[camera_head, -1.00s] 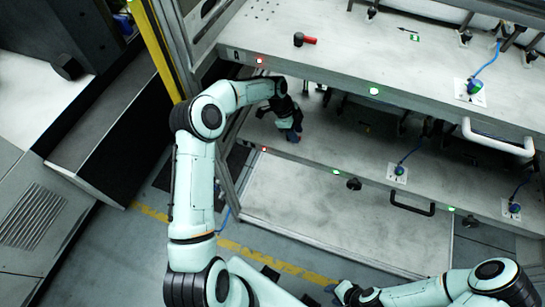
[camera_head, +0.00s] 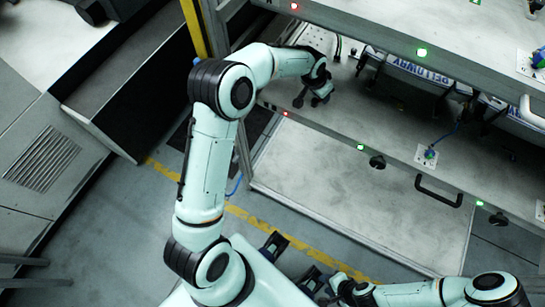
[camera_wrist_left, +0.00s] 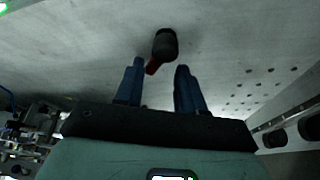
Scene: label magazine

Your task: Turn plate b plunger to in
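A black round knob with a short red lever (camera_wrist_left: 164,46), which looks like the plunger, stands on a grey metal plate in the left wrist view. Its red lever points down and slightly left, toward my fingers. My left gripper (camera_wrist_left: 158,84) has its two blue fingers spread apart, with the knob just beyond their tips and nothing held. In the head view my left gripper (camera_head: 313,98) is over the left end of the lower shelf (camera_head: 385,125), and no red lever shows there. I cannot make out which plate letter this is. My right gripper (camera_head: 328,291) is low in the head view, fingers unclear.
The upper shelf (camera_head: 440,25) overhangs the lower one. White lettered parts (camera_head: 425,76) lie under it. A black handle (camera_head: 438,191) and dark knob (camera_head: 377,162) project from the front. A blue-cabled fitting (camera_head: 430,153) sits on the lower shelf. A perforated area shows beside the plunger (camera_wrist_left: 252,90).

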